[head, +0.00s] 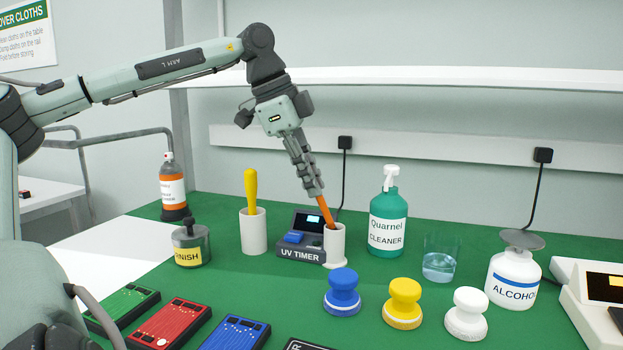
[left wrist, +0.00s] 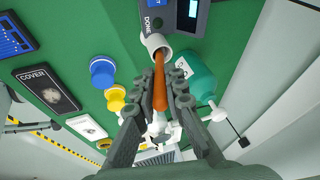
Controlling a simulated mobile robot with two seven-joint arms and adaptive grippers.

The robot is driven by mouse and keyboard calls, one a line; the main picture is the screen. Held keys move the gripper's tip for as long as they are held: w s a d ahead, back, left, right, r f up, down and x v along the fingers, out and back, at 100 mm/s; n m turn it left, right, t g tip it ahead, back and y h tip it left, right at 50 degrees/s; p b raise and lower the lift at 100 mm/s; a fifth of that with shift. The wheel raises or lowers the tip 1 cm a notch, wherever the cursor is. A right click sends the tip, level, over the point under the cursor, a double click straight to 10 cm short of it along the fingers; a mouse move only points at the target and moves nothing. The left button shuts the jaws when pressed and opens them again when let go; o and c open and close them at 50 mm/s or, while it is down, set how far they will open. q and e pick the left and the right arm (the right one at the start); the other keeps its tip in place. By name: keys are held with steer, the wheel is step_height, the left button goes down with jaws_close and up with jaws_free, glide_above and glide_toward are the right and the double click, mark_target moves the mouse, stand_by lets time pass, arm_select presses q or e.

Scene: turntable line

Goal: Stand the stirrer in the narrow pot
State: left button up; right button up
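The stirrer (head: 326,212) is orange and slants down into the mouth of a white narrow pot (head: 335,246), its lower end hidden inside. My left gripper (head: 318,194) is above this pot, with its fingers shut on the stirrer's upper part. In the left wrist view the stirrer (left wrist: 160,88) runs from between the fingers (left wrist: 168,88) to the pot's opening (left wrist: 154,42). The pot stands upright on the green table top. My right gripper is not in view.
A second white pot (head: 254,232) holds a yellow-handled tool. The UV timer (head: 301,254) stands close left of the narrow pot, and the green cleaner bottle (head: 387,230) to its right. Blue (head: 342,293), yellow (head: 403,303) and white (head: 466,315) knobs stand in front. A glass beaker (head: 439,262) is farther right.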

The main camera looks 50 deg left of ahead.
arm_select(q)
steer(key=o, duration=0.4)
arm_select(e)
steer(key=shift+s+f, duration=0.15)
arm_select(q)
steer(key=shift+r, duration=0.15)
steer(key=v, duration=0.1)
steer(key=p+v, duration=0.1)
steer(key=shift+w+r, duration=0.1)
steer(key=shift+r, duration=0.35)
steer(key=v, duration=1)
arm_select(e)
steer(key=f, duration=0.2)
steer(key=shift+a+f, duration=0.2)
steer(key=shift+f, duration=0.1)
arm_select(q)
steer(key=shift+s, duration=0.2)
